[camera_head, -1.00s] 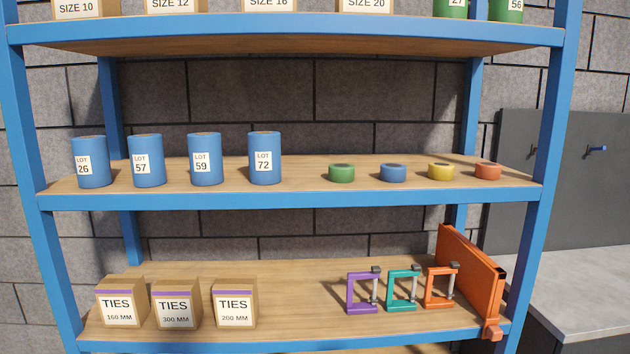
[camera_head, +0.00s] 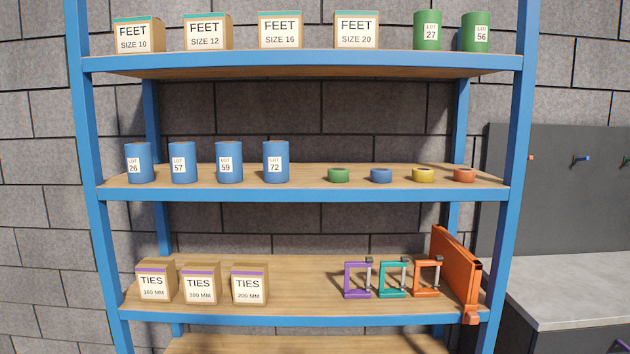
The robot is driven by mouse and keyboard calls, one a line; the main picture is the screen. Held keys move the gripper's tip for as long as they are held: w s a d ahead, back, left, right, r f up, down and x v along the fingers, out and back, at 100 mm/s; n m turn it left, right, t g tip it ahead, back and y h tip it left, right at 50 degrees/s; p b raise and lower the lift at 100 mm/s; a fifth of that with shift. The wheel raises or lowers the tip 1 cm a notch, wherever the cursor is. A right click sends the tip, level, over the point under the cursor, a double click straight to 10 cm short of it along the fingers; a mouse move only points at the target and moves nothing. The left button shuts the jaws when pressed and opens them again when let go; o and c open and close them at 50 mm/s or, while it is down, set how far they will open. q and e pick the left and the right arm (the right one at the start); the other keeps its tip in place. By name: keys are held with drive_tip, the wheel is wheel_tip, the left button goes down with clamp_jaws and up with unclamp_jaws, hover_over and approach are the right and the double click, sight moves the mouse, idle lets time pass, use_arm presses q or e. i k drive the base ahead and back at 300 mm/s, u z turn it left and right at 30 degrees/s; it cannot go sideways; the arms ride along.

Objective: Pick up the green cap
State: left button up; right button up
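A small round green cap (camera_head: 339,175) lies on the middle shelf (camera_head: 300,194) of a blue-framed rack, a little right of the middle. It is low and ring-like, with a dark recessed top. To its right, in a row, stand a blue cap (camera_head: 381,176), a yellow cap (camera_head: 423,175) and an orange-red cap (camera_head: 464,175). The caps stand apart from each other. Neither of my grippers is in view.
Several blue LOT cans (camera_head: 276,162) stand left of the green cap. The upper shelf (camera_head: 300,64) holds FEET boxes and green cans. A grey worktop (camera_head: 570,290) is at the right.

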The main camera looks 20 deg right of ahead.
sight(335, 175)
drive_tip(key=z, duration=0.15)
drive_tip(key=i, duration=0.8)
drive_tip(key=u, duration=0.25)
drive_tip(key=k, duration=0.75)
drive_tip(key=z, duration=0.25)
drive_tip(key=i, duration=0.8)
drive_tip(key=u, duration=0.05)
